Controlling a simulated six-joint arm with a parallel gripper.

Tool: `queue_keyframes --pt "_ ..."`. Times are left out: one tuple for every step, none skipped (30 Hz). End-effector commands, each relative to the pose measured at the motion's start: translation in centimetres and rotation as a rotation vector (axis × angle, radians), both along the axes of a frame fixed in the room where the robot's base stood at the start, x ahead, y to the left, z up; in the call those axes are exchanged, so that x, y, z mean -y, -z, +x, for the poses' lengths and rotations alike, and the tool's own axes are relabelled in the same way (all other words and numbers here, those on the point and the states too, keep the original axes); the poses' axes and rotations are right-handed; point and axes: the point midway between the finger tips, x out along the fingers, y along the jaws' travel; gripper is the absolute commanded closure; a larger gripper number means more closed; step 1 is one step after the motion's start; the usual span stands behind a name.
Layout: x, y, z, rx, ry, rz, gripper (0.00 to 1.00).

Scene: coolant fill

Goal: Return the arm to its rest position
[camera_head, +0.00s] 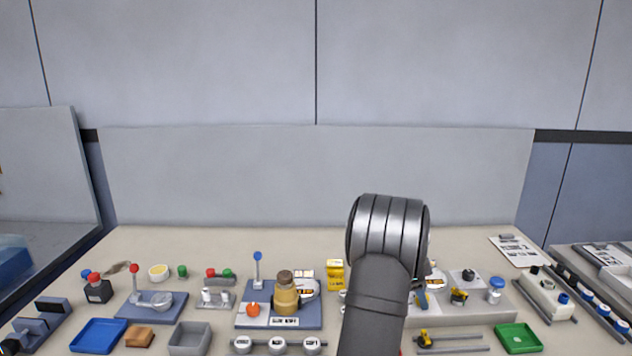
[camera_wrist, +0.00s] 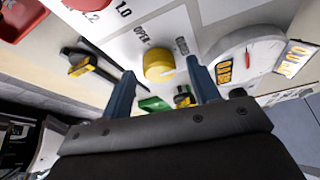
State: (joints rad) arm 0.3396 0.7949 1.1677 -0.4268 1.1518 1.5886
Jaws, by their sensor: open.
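My arm rises in front of the bench at right of centre in the head view, its grey rounded link hiding part of the bench; my gripper is hidden there. In the wrist view my gripper (camera_wrist: 163,92) shows two blue-grey fingers spread apart with nothing between them touching either one. Beyond the fingers are a yellow knob (camera_wrist: 158,64) on a white panel marked "OPEN" and a round white gauge (camera_wrist: 240,58) with a red needle. The fingers look apart from these.
The bench (camera_head: 215,245) holds a blue tray (camera_head: 98,336), a grey bin (camera_head: 190,338), a tan-and-brown bottle (camera_head: 286,295) on a blue board, a yellow box (camera_head: 335,274) and a green tray (camera_head: 518,338). A plain grey panel (camera_head: 300,175) stands behind. The air above the bench is clear.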

Motion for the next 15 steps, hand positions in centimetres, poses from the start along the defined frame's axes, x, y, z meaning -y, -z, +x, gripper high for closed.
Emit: queue_keyframes --pt "0.0 -0.1 0.0 0.0 0.0 0.0 0.44" --pt "-0.1 -0.1 0.0 0.001 0.0 0.0 0.44" --pt "-0.1 -0.3 0.1 0.001 0.0 0.0 0.44" --pt "-0.2 -0.5 0.1 0.001 0.0 0.0 0.44" --pt "-0.3 -0.7 0.1 0.001 0.0 0.0 0.44" --pt "-0.5 -1.1 0.1 0.001 0.001 0.0 0.44" --pt "-0.6 -1.5 0.2 0.001 0.001 0.0 0.44" --pt "-0.8 -2.0 0.2 0.002 0.0 0.0 0.44" --pt "-1.0 -2.6 0.3 0.003 0.0 -0.002 0.44" --pt "-1.2 -3.1 0.3 0.003 0.0 -0.002 0.44" --pt "-1.5 -3.7 0.4 0.003 0.001 -0.002 0.44" --pt "-1.8 -4.4 0.4 0.004 0.0 -0.002 0.44" --pt "-2.0 -5.0 0.5 0.004 -0.001 -0.002 0.44" --pt "-2.2 -5.6 0.5 0.005 -0.001 -0.002 0.44" --pt "-2.6 -6.3 0.6 0.003 0.0 -0.002 0.44"
